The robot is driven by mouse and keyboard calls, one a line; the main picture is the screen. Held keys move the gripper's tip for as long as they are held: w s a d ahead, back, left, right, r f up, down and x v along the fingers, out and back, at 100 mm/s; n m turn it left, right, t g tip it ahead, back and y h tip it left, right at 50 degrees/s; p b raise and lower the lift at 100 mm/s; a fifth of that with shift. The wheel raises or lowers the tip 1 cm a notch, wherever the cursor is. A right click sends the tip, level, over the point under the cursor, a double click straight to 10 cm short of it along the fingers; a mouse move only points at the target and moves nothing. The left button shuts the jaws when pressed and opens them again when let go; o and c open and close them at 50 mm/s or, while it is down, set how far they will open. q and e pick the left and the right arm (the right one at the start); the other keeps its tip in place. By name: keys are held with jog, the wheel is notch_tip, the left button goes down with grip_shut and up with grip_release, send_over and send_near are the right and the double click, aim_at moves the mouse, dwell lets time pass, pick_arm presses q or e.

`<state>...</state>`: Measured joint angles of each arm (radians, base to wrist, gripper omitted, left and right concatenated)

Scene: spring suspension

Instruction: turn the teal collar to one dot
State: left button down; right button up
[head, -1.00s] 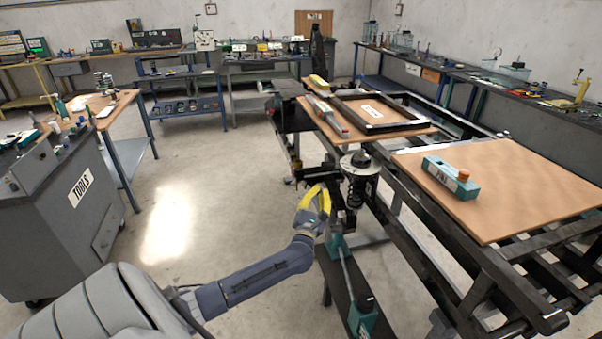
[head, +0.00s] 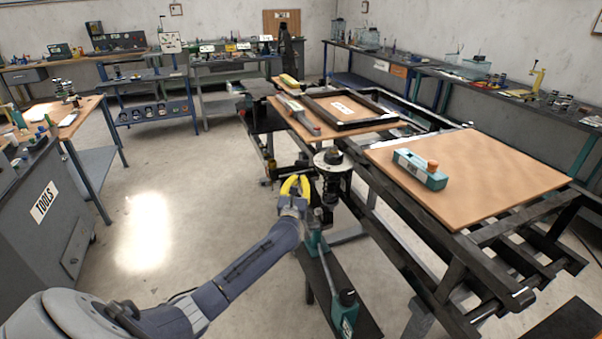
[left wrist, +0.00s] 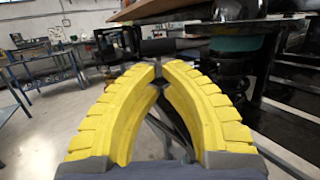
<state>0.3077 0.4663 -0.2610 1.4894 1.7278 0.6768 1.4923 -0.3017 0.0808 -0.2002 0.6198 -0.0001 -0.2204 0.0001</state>
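The spring suspension unit (head: 332,185) stands upright at the near left edge of the dark frame, with a round plate on top and a dark coil below. In the left wrist view, a teal band, which looks like the teal collar (left wrist: 238,44), shows at the upper right, partly cut off by dark parts. Its dots cannot be made out. My left gripper (head: 295,178) is just left of the spring unit and apart from it. Its yellow fingers (left wrist: 160,68) meet at the tips, with nothing visible held. My right gripper is not in view.
A teal-ended bar (head: 345,300) on a dark beam lies below the spring unit. A grey tools cabinet (head: 40,220) stands at left. The floor between is clear.

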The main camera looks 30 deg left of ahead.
pick_arm(q)
jog(key=x, duration=0.5)
dwell(0.4)
jog(key=shift+f+x, duration=0.15)
jog(key=shift+x, duration=0.6)
jog(key=shift+f+x, duration=0.15)
jog(key=shift+x, duration=0.6)
jog(key=shift+a, duration=0.2)
jog(key=shift+s, duration=0.1)
jog(key=s+a+v, duration=0.1)
jog(key=a+v, duration=0.2)
jog(key=v, duration=1)
jog(key=shift+s, duration=0.35)
